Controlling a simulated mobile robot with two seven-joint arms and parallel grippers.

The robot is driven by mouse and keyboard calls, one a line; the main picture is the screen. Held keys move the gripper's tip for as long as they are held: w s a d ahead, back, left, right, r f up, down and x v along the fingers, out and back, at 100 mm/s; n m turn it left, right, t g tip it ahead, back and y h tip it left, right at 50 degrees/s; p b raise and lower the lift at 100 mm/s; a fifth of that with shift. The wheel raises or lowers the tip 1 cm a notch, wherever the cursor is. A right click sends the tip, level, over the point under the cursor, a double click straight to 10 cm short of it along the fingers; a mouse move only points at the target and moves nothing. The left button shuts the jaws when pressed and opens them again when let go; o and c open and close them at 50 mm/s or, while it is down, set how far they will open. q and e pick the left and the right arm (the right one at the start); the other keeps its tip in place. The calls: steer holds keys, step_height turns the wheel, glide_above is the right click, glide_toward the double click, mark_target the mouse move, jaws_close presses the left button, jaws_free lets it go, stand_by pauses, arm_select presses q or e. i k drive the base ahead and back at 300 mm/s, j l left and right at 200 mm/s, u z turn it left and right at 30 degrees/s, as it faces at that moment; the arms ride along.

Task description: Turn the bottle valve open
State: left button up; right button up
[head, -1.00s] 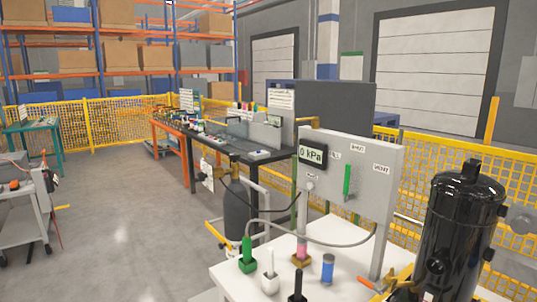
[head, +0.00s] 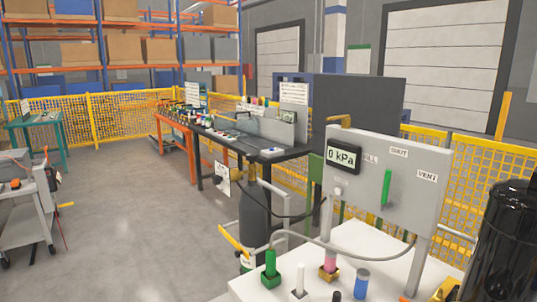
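The grey gas bottle (head: 255,212) stands upright at the centre, left of the white table, on a cart with a pale frame and yellow parts. A small brass-coloured valve (head: 238,175) is at its top, with a white tag (head: 222,180) beside it. The valve is too small to tell how far it is turned. A dark hose runs from the bottle top toward the grey panel (head: 408,180). The panel's display (head: 344,156) reads 0 kPa, and its green lever (head: 386,187) stands upright below the SHUT label. Neither of my grippers is in view.
The white table (head: 350,242) holds green, white, pink and blue fittings and a grey hose. A black tank (head: 505,245) stands at the right edge. A long workbench (head: 250,145) is behind the bottle. Open floor (head: 130,220) lies to the left, with a grey cart (head: 25,210) at the far left.

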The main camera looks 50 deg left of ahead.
mark_target(252, 157)
steer(key=j+z, duration=0.2)
steer(key=j, duration=0.55)
steer(key=j+z, duration=0.25)
steer(key=j, duration=0.55)
steer(key=k+j+z, duration=0.2)
steer(key=j, duration=0.55)
steer(key=k+j, duration=0.1)
steer(key=j, duration=1.25)
steer(key=k+j, duration=0.15)
steer(key=j, duration=1.15)
steer(key=i+l, duration=0.35)
steer(key=i+l+z, duration=0.05)
